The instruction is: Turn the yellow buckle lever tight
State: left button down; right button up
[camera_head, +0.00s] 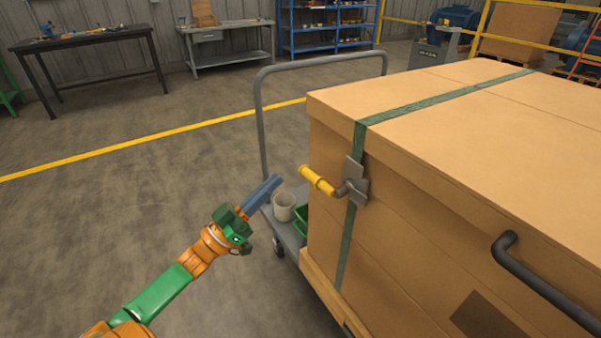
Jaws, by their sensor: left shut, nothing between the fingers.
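The yellow buckle lever (317,180) sticks out to the left from a grey metal buckle (356,183) on the near side of a large brown crate (420,190). A green strap (440,98) runs over the crate's top and down through the buckle. My left gripper (267,190) is shut and empty, its blue-grey fingers pointing up and right. It is left of the lever and apart from it. My right gripper is not in view.
A black handle (540,285) juts from the crate at lower right. The floor at left is clear.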

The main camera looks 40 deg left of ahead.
pick_arm(q)
jog(key=p+x, duration=0.1)
jog(key=x, duration=0.7)
jog(key=f, duration=0.2)
jog(key=f+b, duration=0.1)
jog(key=f, duration=0.1)
jog(key=shift+d, duration=0.25)
jog(key=shift+f+n+y+p, duration=0.25)
jog(key=shift+n+y+p, duration=0.05)
jog(key=shift+n+y, duration=0.35)
